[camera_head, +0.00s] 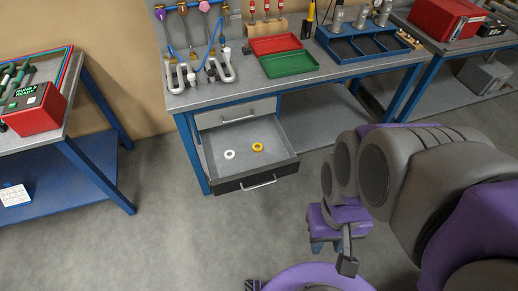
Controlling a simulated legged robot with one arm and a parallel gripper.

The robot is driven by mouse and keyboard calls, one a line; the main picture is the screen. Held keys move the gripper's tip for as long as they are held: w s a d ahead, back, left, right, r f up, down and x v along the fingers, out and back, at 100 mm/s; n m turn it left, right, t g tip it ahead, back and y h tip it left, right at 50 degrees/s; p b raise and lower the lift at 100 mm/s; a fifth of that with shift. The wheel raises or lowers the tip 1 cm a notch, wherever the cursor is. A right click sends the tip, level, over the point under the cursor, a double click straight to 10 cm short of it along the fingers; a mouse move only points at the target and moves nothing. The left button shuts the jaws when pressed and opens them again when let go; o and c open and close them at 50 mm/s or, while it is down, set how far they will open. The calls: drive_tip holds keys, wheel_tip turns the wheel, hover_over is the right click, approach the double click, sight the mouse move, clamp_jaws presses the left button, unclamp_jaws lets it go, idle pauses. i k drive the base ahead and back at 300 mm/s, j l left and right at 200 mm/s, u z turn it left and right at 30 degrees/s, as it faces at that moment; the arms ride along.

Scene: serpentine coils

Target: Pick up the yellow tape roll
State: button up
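The yellow tape roll (258,147) lies flat in the open drawer (275,167) under the middle workbench. A white roll (229,154) lies to its left in the same drawer, apart from it. My gripper (327,246) is at the lower right of the drawer in the picture, at the end of my purple and grey arm. It is apart from the roll and the drawer. Its fingers are small and partly hidden by the arm's own parts, so I cannot tell whether they are open.
The workbench (193,99) above the drawer carries a red tray (275,44), a green tray (289,64) and a blue rack (362,46). Its blue leg stands left of the drawer. A side table with a red box (35,112) is at left. The floor before the drawer is clear.

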sight(257, 144)
drive_tip(key=i+j, duration=0.2)
drive_tip(key=i+j+z, duration=0.1)
drive_tip(key=j, duration=0.3)
drive_tip(key=i+j+z, duration=0.1)
drive_tip(key=i+j, duration=0.3)
drive_tip(key=j, duration=0.25)
drive_tip(key=i+j+z, duration=0.1)
drive_tip(key=j, duration=0.25)
drive_tip(key=i+j, duration=0.25)
drive_tip(key=i+j+z, duration=0.1)
drive_tip(key=j, duration=0.35)
drive_tip(key=z, duration=0.85)
drive_tip(key=i+j, duration=0.05)
drive_tip(key=j, duration=0.05)
